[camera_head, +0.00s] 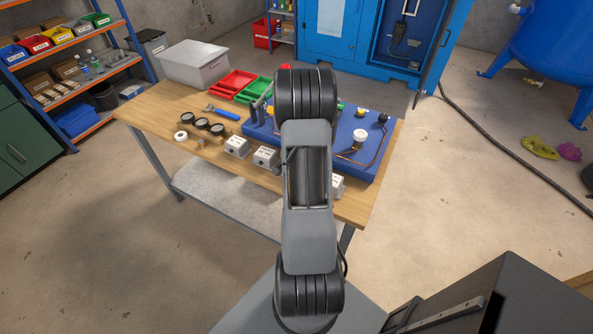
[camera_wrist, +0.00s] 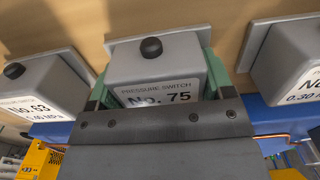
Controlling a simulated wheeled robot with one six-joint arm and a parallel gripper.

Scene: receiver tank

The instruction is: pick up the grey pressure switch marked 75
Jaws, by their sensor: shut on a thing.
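The grey pressure switch marked No. 75 (camera_wrist: 155,68) is in the middle of the wrist view, with a black knob on top and a white label. My gripper (camera_wrist: 160,84) has its green fingers on both sides of the switch body and is shut on it. The dark gripper body covers the lower part of the label. The switch's flange lies close to the wooden table; I cannot tell whether it touches. In the head view my arm hides the gripper and this switch.
A switch marked No. 63 (camera_wrist: 38,88) sits left of my gripper and another grey switch (camera_wrist: 288,62) sits right. The wooden workbench (camera_head: 152,108) also bears a blue panel (camera_head: 362,172) with pipes, gauges (camera_head: 202,123), red (camera_head: 232,83) and green trays, and a grey bin (camera_head: 195,65).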

